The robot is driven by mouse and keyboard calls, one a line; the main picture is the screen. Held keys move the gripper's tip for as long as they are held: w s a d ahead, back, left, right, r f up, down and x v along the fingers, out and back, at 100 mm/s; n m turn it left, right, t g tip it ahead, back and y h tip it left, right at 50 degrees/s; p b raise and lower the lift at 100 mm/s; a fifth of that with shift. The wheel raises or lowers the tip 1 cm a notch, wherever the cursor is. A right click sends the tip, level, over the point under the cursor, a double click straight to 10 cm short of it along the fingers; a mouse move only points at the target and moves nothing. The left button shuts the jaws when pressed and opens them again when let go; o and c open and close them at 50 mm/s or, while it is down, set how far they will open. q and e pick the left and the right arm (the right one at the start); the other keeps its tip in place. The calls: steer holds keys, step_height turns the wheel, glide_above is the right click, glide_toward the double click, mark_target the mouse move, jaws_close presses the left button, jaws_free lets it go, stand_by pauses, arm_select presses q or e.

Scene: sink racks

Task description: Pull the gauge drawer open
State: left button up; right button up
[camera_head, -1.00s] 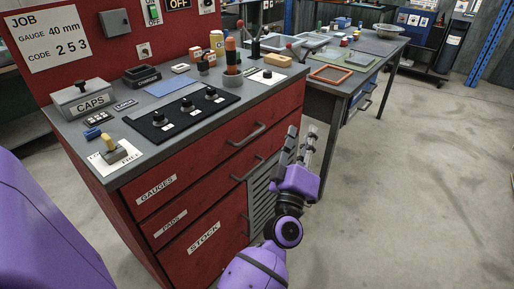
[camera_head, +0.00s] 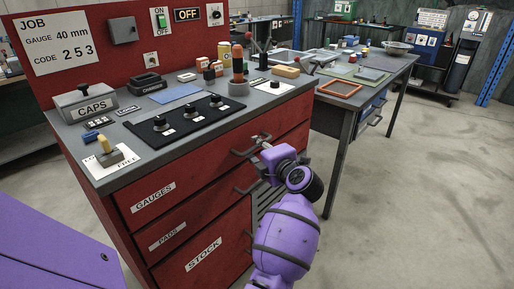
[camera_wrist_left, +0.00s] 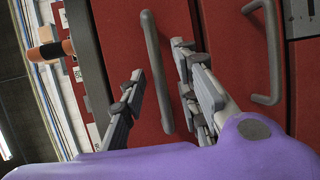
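The gauge drawer (camera_head: 185,185) is the top red drawer of the cabinet, labelled GAUGES, and its front looks flush with the cabinet. Its dark bar handle (camera_head: 240,153) is at the right part of the front; it also shows in the left wrist view (camera_wrist_left: 152,50). My left gripper (camera_head: 262,145) is at this handle. In the left wrist view my left gripper (camera_wrist_left: 162,95) is open, with one finger on each side of the handle bar. I cannot tell whether either finger touches it. My right gripper is not in view.
Below are the PADS drawer (camera_head: 180,228) with its own handle (camera_wrist_left: 272,60) and the STOCK front (camera_head: 210,262). A second table (camera_head: 385,75) stands behind right; open floor (camera_head: 420,200) lies right.

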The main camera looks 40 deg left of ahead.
arm_select(q)
steer(key=shift+w+a+f, duration=0.1)
steer(key=shift+w+a, duration=0.25)
steer(key=shift+a, duration=0.3)
jaws_close()
